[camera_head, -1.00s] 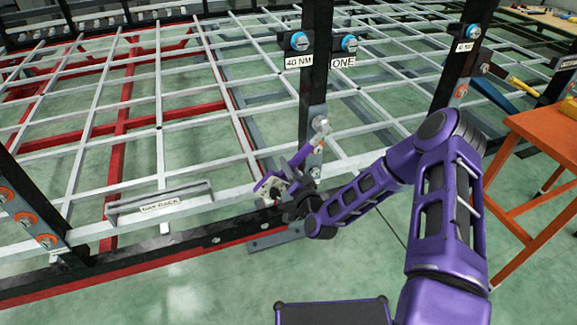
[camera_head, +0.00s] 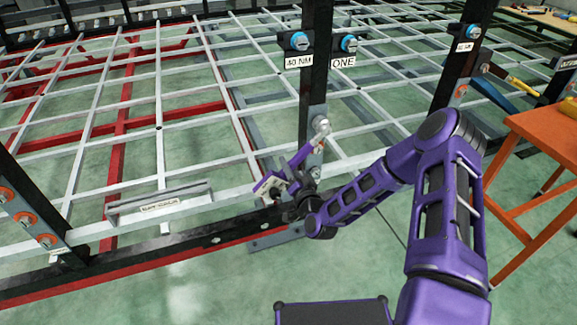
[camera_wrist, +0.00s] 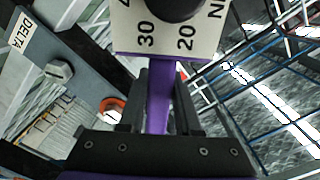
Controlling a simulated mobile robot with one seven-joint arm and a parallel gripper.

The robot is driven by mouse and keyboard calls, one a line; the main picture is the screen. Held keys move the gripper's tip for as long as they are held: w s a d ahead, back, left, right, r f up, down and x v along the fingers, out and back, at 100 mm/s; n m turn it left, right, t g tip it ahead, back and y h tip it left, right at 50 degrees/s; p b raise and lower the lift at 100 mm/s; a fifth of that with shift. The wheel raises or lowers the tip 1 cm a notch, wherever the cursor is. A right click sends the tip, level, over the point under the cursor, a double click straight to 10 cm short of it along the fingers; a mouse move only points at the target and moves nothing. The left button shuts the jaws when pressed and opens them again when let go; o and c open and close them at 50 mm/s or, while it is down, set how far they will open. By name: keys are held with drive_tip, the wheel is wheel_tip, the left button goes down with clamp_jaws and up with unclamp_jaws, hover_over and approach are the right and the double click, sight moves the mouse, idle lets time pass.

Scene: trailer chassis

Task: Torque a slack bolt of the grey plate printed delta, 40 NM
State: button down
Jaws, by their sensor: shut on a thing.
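My gripper (camera_head: 293,203) is shut on a purple torque wrench (camera_head: 303,156) in front of the black post. A grey plate (camera_wrist: 85,92) there is printed DELTA. It shows a hex bolt (camera_wrist: 60,71) and an orange ring (camera_wrist: 112,107).
A white grid frame (camera_head: 160,100) spreads behind. A plate with orange rings (camera_head: 25,219) is at left. An orange table (camera_head: 545,125) stands at right.

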drive_tip(key=shift+a+r, duration=0.1)
drive_tip(key=shift+r, duration=0.1)
drive_tip(key=shift+s+a+r+m+p, duration=0.2)
drive_tip(key=shift+a+r+m+p, duration=0.1)
drive_tip(key=shift+a+r+m, duration=0.5)
drive_tip(key=shift+d+r, duration=0.1)
drive_tip(key=shift+s+a+r+m+p, duration=0.2)
drive_tip(key=shift+a+r+m, duration=0.1)
drive_tip(key=shift+r+m, duration=0.2)
drive_tip(key=shift+s+a+r+m+p, duration=0.15)
drive_tip(key=shift+a+r+m, duration=0.1)
drive_tip(key=shift+r+m, duration=0.25)
drive_tip(key=shift+w, duration=0.1)
drive_tip(key=shift+r, duration=0.1)
drive_tip(key=shift+a+r+m+p, duration=0.25)
drive_tip(key=shift+r+m, duration=0.2)
drive_tip(key=shift+r, duration=0.05)
drive_tip(key=shift+a+r+m+p, duration=0.2)
drive_tip(key=shift+r+m, duration=0.25)
drive_tip(key=shift+r, duration=0.05)
drive_tip(key=shift+r, duration=0.1)
